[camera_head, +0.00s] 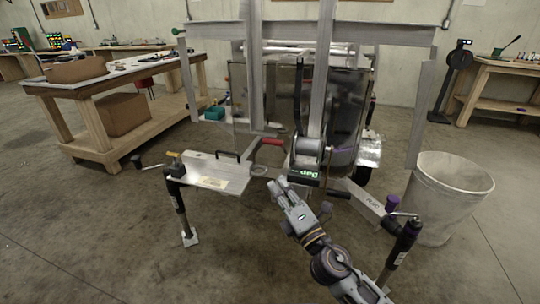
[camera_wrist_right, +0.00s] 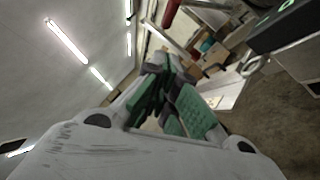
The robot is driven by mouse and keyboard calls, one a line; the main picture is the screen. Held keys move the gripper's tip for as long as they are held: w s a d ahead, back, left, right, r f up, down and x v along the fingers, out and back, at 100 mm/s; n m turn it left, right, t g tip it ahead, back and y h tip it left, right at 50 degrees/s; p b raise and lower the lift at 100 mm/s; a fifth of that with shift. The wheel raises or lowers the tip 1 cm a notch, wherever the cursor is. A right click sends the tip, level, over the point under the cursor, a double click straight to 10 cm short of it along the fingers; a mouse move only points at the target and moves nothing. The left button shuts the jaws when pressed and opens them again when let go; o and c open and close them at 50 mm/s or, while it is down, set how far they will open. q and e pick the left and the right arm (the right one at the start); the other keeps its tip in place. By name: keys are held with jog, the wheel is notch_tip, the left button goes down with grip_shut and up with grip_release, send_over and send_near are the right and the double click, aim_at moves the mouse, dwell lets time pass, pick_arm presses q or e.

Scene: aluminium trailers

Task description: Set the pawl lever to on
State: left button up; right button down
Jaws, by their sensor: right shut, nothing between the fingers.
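A winch (camera_head: 308,148) with a pale drum stands at the front of the aluminium trailer, in the middle of the head view. A red-handled crank (camera_head: 270,142) reaches out to its left. I cannot pick out the pawl lever on the winch for certain. My right gripper (camera_head: 277,186) is shut and empty, low and to the left in front of the winch, apart from it. Its green-padded fingers (camera_wrist_right: 170,100) show in the right wrist view, with a red handle (camera_wrist_right: 171,12) beyond them. My left gripper is not in view.
A dark box with green lettering (camera_head: 306,174) sits just below the winch, close to my right gripper. A trailer jack (camera_head: 178,195) stands left, another (camera_head: 403,240) right. A grey bin (camera_head: 447,200) is at right. A wooden table (camera_head: 90,85) is at left. Front-left floor is clear.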

jog(key=w, duration=0.1)
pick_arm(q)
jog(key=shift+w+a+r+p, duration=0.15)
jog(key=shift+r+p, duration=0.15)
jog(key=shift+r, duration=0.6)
pick_arm(e)
send_near(263, 142)
jog(key=shift+f+x, duration=0.15)
jog(key=shift+x, duration=1.05)
jog(key=shift+f+x, duration=0.15)
jog(key=shift+x, duration=1.1)
jog(key=shift+a, duration=0.15)
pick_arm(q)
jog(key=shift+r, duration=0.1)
pick_arm(e)
jog(key=shift+r, duration=0.1)
jog(key=shift+w+r+p, duration=0.1)
jog(key=shift+r+p, duration=0.1)
jog(key=shift+p, duration=0.6)
pick_arm(q)
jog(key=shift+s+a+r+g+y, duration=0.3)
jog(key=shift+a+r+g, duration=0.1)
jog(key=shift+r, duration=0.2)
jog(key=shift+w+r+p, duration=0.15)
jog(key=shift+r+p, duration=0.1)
jog(key=shift+p, duration=0.05)
pick_arm(e)
jog(key=shift+h, duration=0.3)
